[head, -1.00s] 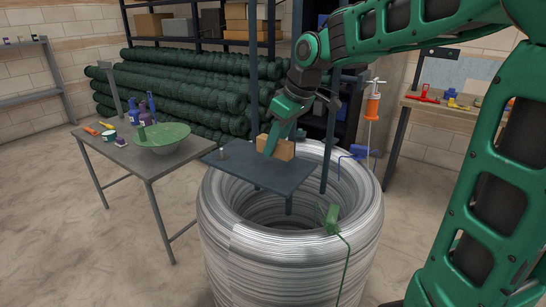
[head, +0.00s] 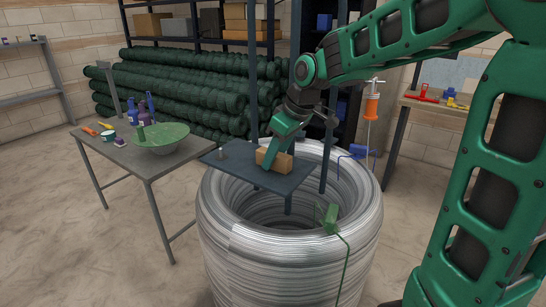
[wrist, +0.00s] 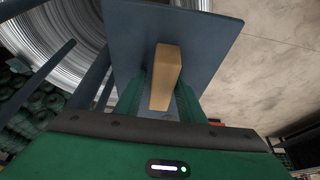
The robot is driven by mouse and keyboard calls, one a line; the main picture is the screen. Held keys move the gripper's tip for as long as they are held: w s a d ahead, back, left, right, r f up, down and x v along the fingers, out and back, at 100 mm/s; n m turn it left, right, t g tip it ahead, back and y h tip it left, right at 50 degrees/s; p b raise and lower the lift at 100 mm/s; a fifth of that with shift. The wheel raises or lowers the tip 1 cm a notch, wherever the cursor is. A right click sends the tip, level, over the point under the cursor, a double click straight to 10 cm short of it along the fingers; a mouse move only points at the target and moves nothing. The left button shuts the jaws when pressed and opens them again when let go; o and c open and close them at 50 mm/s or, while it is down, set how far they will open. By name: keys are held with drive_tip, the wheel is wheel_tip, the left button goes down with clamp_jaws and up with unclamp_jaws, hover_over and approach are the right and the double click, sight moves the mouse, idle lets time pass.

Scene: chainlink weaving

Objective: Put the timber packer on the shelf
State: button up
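The timber packer (head: 281,162), a light tan wooden block, is at the right part of the dark blue-grey shelf (head: 236,170) above the wire coil. My gripper (head: 268,160) points down with its green fingers around the block, and seems shut on it. In the wrist view the packer (wrist: 167,70) lies between the two fingers, with the shelf plate (wrist: 215,45) behind it. The packer looks down on or very near the shelf top; the exact contact is hidden.
A large silver wire coil (head: 225,245) stands under the shelf. Dark upright posts (head: 328,160) rise beside the shelf. A table (head: 150,172) with a green bowl (head: 160,138) and bottles is at left.

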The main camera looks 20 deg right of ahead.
drive_tip(key=shift+s+a+f, duration=0.15)
drive_tip(key=shift+s+a, duration=0.05)
drive_tip(key=shift+r, duration=0.25)
drive_tip(key=v, duration=1.2)
drive_tip(key=s+d+f+m+g, duration=0.1)
drive_tip(key=s+d+f+m, duration=0.3)
drive_tip(key=s, duration=0.5)
drive_tip(key=s+d+f+m+g+h, duration=0.1)
drive_tip(key=s+d+f+m, duration=0.4)
drive_tip(key=s+f, duration=0.2)
drive_tip(key=s+d+f+m+g+h, duration=0.1)
drive_tip(key=s+d+f+m, duration=0.3)
drive_tip(key=s, duration=0.7)
wheel_tip(320, 180, down, 3)
drive_tip(key=shift+s+d+r+m+g, duration=0.15)
drive_tip(key=shift+s+d+m+g, duration=0.15)
drive_tip(key=shift+d+g, duration=0.35)
drive_tip(key=shift+d+t, duration=0.1)
drive_tip(key=shift+t, duration=0.15)
